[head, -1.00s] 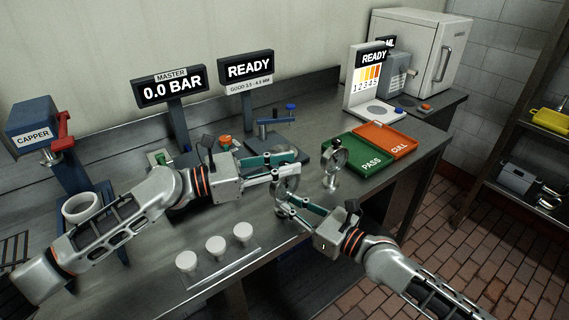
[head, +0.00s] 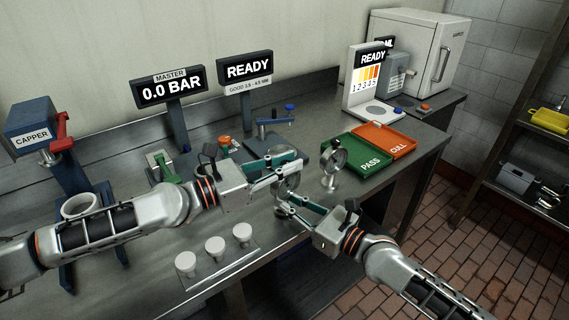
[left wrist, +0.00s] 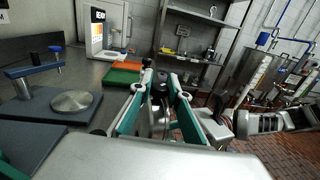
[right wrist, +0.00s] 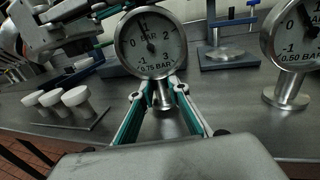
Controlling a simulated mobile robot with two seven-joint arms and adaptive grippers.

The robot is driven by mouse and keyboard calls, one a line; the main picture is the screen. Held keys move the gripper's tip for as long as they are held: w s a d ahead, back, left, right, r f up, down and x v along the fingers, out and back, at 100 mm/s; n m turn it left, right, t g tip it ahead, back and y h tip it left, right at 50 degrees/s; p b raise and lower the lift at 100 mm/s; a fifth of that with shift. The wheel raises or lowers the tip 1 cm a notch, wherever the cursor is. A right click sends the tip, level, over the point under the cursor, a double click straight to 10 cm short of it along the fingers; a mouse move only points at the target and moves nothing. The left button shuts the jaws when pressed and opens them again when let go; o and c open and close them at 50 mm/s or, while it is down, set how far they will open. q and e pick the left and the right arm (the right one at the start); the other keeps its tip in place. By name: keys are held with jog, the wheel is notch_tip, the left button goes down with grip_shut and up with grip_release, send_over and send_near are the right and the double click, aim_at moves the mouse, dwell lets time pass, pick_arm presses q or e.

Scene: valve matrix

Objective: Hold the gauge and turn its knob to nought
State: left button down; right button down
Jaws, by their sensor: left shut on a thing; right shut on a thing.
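The gauge (head: 291,182) is a round metal dial between my two grippers, above the bench. In the right wrist view its white dial (right wrist: 151,45) faces me, upright, marked 0.75 BAR, with the needle pointing up and slightly left. My right gripper (head: 286,203) is shut on the gauge's stem below the dial, as the right wrist view (right wrist: 165,88) shows. My left gripper (head: 292,168) is shut on the gauge from the left and behind the dial. The knob is hidden, so I cannot tell exactly which part the left fingers hold.
A second gauge (head: 333,160), marked 0.50 BAR, stands to the right. Beyond it are a green PASS tray (head: 357,150) and an orange CULL tray (head: 388,138). Several white caps (head: 215,247) stand at the bench's front. The MASTER display (head: 170,87) reads 0.0 BAR.

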aim_at(283, 162)
pick_arm(q)
jog(key=shift+w+a+n+t+y, duration=0.1)
jog(key=shift+a+n+t+y, duration=0.1)
jog(key=shift+n+t+y, duration=1.3)
jog(key=n+t+y, duration=0.3)
jog(key=t+y, duration=0.1)
jog(key=shift+f, duration=0.2)
jog(key=shift+w+a+n+t+y, duration=0.15)
jog(key=shift+n+t+y, duration=0.65)
jog(key=shift+n+y, duration=0.7)
jog(key=shift+a+f+y, duration=0.1)
jog(key=shift+y, duration=0.4)
jog(key=c, duration=1.9)
grip_release()
notch_tip(283, 162, up, 10)
jog(key=shift+r, duration=0.1)
